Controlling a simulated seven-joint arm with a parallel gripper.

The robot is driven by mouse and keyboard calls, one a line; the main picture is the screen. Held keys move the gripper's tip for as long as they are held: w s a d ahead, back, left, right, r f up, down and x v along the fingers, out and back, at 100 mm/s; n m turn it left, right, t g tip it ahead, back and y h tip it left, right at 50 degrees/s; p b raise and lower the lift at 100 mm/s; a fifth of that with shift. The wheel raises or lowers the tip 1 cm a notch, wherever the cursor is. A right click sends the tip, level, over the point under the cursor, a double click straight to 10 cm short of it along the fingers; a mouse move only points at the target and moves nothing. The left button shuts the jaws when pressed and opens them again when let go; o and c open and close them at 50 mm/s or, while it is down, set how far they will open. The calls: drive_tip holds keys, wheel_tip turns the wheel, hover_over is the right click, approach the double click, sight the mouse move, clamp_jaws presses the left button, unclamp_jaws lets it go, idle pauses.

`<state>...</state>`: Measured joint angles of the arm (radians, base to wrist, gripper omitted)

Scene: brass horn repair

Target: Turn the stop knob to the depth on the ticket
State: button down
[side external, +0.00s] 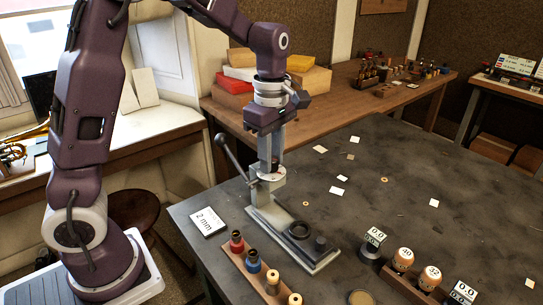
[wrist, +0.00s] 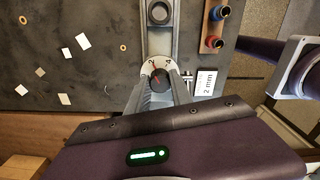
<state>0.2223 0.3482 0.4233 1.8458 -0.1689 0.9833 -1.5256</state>
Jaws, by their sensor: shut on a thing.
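The ticket (side external: 207,221) reads "2 mm" and lies on the dark bench left of the press; it also shows in the wrist view (wrist: 206,83). The stop knob (wrist: 160,79) is dark and sits at the middle of a pale dial (wrist: 152,68) on the press. A 2 and a 4 are legible on the dial, and a short red mark shows near the 2; its exact reading is too small to tell. My gripper (wrist: 161,88) points down over the press, shut on the knob from both sides. In the side view my gripper (side external: 268,160) hides much of the knob.
The press (side external: 290,235) has a lever (side external: 232,158) rising at its left. A wooden rack (side external: 258,272) with red and blue-collared pieces stands in front. Paper scraps and rings lie on the bench behind.

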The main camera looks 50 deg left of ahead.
idle(0.4)
drive_tip(key=c, duration=1.1)
unclamp_jaws()
drive_tip(key=shift+c, duration=0.2)
wheel_tip(320, 180, up, 7)
drive_tip(key=shift+f, duration=0.15)
drive_tip(key=shift+r, duration=0.25)
drive_tip(key=s+d+m+t, duration=0.1)
drive_tip(key=s+m+t, duration=0.1)
drive_tip(key=s+m, duration=0.8)
drive_tip(key=s+d+m+t, duration=0.2)
drive_tip(key=s+m+t, duration=0.1)
drive_tip(key=s+m, duration=0.7)
drive_tip(key=shift+s+d+r+m+t, duration=0.3)
drive_tip(key=shift+s+r, duration=0.1)
drive_tip(key=shift+s, duration=0.3)
